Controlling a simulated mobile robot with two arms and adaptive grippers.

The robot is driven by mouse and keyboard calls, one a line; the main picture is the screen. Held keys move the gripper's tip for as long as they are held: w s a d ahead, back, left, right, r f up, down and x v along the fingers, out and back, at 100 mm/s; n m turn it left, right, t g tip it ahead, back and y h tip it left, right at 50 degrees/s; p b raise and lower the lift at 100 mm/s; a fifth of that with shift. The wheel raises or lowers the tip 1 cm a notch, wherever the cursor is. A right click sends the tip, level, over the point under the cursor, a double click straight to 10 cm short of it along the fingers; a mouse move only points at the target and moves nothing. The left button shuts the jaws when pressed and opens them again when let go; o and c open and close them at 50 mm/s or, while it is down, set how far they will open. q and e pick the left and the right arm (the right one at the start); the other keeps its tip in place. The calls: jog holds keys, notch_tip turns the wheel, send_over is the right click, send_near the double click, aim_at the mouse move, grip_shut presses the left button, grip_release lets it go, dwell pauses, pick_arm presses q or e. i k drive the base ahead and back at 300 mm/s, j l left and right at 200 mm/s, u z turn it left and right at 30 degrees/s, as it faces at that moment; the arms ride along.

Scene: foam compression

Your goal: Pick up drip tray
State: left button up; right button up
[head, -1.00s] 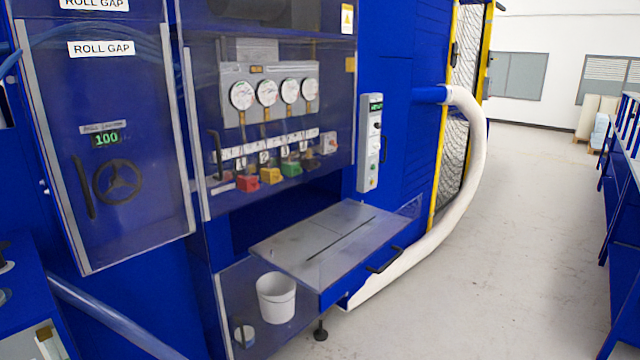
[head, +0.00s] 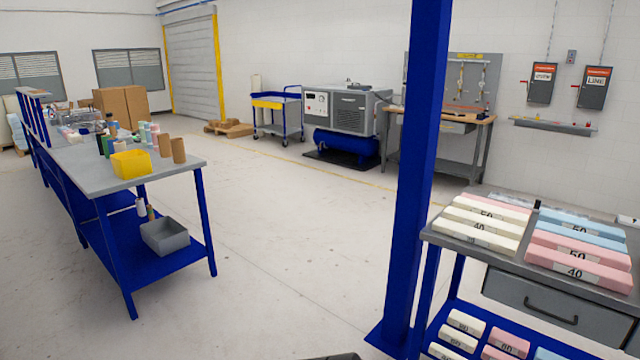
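No thing in the head view is clearly marked as the drip tray. A grey open-topped bin (head: 165,237) sits on the blue lower shelf of the workbench at the left; I cannot tell whether it is the drip tray. Neither of my grippers shows in the head view. A small dark shape at the bottom edge is too cut off to identify.
The left workbench (head: 185,166) carries a yellow bin (head: 131,164) and several rolls. A blue post (head: 418,150) stands right of centre, beside a table with numbered foam blocks (head: 577,272). A compressor (head: 345,125) stands at the back. The floor (head: 290,230) between is clear.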

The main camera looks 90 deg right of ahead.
aim_at(536, 206)
jog(key=z, duration=4.05)
jog(key=i+j+u, duration=0.75)
jog(key=i+u, duration=0.35)
jog(key=i, duration=0.25)
jog(key=i+u, duration=0.4)
jog(key=i+j, duration=0.15)
jog(key=i, duration=0.85)
jog(key=i+j, duration=0.15)
jog(key=i, duration=0.85)
jog(key=i+l+z, duration=0.15)
jog(key=i+z, duration=0.35)
jog(key=i+j+z, duration=0.1)
jog(key=i+z, duration=0.35)
jog(key=i, duration=0.25)
jog(key=i+j+z, duration=0.3)
jog(key=i+z, duration=0.2)
jog(key=i+l+z, duration=0.1)
jog(key=i+z, duration=0.35)
jog(key=i+j+z, duration=0.15)
jog(key=i+z, duration=0.25)
jog(key=i, duration=0.25)
jog(key=i+j+z, duration=0.25)
jog(key=i+z, duration=0.2)
jog(key=i, duration=0.1)
